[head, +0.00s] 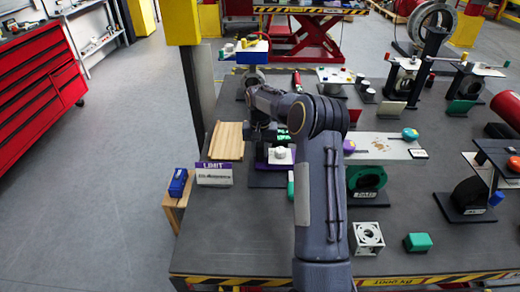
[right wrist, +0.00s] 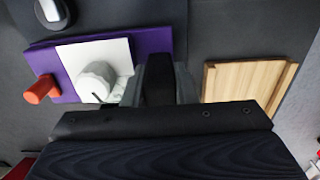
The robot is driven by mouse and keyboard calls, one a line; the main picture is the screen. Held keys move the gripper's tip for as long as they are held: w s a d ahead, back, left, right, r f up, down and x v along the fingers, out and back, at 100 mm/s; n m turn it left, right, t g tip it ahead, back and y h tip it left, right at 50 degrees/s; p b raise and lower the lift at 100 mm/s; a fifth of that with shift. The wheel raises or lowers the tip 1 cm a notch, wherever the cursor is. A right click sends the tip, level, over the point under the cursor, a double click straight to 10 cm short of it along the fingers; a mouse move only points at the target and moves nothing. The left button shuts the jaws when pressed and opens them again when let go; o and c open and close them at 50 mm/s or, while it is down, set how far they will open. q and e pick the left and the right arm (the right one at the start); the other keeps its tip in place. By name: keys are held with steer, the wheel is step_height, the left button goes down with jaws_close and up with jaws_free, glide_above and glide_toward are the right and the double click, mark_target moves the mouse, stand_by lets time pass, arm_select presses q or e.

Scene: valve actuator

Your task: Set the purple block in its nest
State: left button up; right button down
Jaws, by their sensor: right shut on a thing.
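The purple block (right wrist: 158,42) lies at the end of my right gripper (right wrist: 160,75) in the right wrist view. It has a white face (right wrist: 115,52) with a pale round knob (right wrist: 98,80) and an orange peg (right wrist: 40,90) at its left. My right gripper is shut at the block's right end; its dark fingers hide the exact contact. In the head view the block (head: 279,163) shows over a dark plate (head: 268,181), partly hidden by my right arm. I cannot tell the nest apart from this plate. My left gripper is not in view.
A ridged wooden board (head: 227,142) lies left of the block. A green ring part (head: 366,181) stands to the right. The table's front left is clear.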

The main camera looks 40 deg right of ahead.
steer(key=shift+f, duration=0.4)
steer(key=c, duration=1.1)
jaws_free()
step_height(320, 180, up, 8)
steer(key=shift+f+b, duration=0.15)
steer(key=shift+b, duration=0.6)
